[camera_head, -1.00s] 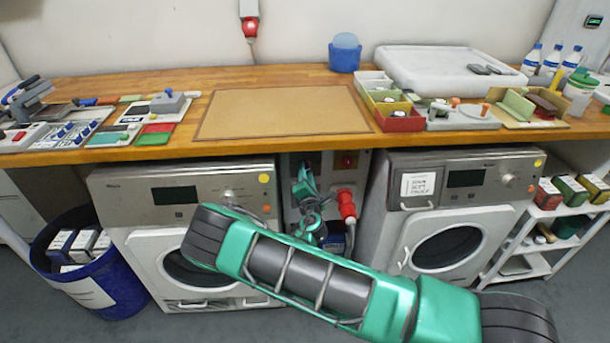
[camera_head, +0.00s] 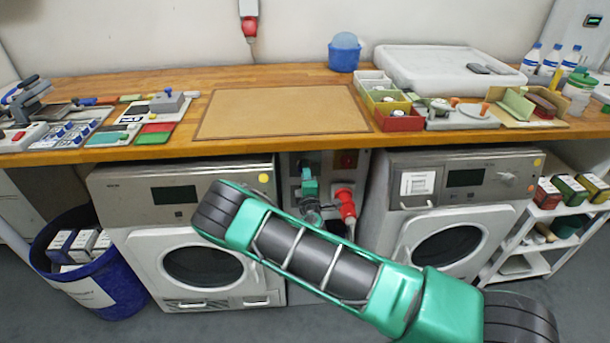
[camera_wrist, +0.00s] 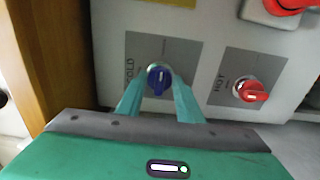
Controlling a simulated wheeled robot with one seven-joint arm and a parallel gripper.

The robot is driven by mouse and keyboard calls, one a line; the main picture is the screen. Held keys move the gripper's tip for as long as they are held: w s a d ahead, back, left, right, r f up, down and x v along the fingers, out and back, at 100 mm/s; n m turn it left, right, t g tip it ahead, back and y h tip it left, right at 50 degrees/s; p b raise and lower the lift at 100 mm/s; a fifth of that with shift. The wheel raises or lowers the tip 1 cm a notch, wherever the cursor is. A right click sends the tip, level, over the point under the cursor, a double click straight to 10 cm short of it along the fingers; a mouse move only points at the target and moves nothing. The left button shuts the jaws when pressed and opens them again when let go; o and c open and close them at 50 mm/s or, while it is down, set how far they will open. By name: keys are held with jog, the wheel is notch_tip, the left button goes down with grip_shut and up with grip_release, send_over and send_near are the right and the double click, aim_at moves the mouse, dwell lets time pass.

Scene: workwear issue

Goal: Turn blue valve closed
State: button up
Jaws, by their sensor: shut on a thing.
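The blue valve (camera_wrist: 159,80) is a small blue knob on a grey plate marked COLD, in the upper middle of the wrist view. My gripper (camera_wrist: 160,92) has its two green fingers on either side of the knob and is shut on it. In the head view my gripper (camera_head: 311,212) is at the panel between the two washing machines, and my arm hides the lower part there.
A red valve (camera_wrist: 252,91) on a plate marked HOT sits right of the blue one. A red plug (camera_head: 345,203) juts from the panel. Washing machines (camera_head: 190,193) (camera_head: 462,179) flank the narrow gap, with the wooden worktop (camera_head: 215,151) above.

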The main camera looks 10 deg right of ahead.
jog(key=shift+d+f, duration=0.1)
jog(key=shift+f, duration=0.05)
jog(key=o, duration=1)
jog(key=s+a, duration=0.1)
jog(key=s, duration=0.9)
jog(key=shift+s, duration=0.35)
